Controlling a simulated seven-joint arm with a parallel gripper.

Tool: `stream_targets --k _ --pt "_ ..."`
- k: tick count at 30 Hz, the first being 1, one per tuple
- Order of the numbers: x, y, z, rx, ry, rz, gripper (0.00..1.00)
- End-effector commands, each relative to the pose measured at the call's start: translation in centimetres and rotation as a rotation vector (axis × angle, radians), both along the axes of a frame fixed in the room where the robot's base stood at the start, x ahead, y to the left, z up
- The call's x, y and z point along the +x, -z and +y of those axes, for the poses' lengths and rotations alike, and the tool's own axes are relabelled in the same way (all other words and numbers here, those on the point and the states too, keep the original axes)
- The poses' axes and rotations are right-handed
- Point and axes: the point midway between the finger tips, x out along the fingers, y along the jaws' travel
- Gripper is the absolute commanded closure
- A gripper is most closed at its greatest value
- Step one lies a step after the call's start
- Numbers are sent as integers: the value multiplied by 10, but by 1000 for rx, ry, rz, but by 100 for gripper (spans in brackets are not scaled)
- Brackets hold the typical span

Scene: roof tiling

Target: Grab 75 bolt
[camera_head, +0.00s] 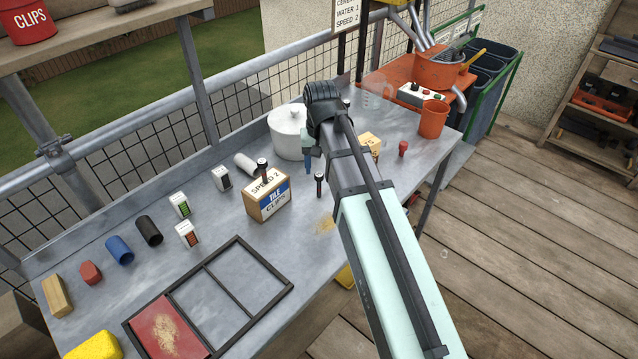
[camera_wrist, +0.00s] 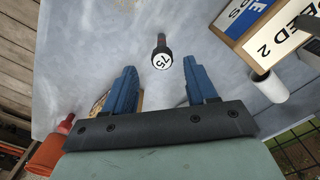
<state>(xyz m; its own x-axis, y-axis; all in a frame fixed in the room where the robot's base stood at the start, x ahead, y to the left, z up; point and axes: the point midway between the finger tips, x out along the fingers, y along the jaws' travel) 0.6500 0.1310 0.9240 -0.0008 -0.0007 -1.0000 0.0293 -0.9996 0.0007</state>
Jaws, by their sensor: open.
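The bolt marked 75 (camera_wrist: 162,55) stands upright on the grey table, its round white label facing up in the wrist view. In the head view it is the dark bolt (camera_head: 319,184) just right of the tile clips box (camera_head: 267,200). My gripper (camera_head: 308,160) is open and empty, with its blue fingers pointing down above the table behind the bolt. In the wrist view the bolt shows ahead of the gap between the two fingers (camera_wrist: 159,75), apart from both. Its number is not readable in the head view.
A white pot (camera_head: 287,132) stands behind the gripper. A wooden block (camera_head: 370,142), a red piece (camera_head: 403,148) and an orange cup (camera_head: 433,119) are to the right. A black frame (camera_head: 240,322) lies in front.

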Motion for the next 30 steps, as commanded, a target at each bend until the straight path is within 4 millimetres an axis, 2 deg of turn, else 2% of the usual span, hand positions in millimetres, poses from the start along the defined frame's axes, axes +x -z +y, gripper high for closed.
stream_targets --k 6,16,24,30 --pt "0 20 0 0 0 0 43" --pt "-2 32 1 1 -1 -1 43" --pt "-7 61 4 0 -1 1 43" --pt "-6 76 4 0 -1 -1 43"
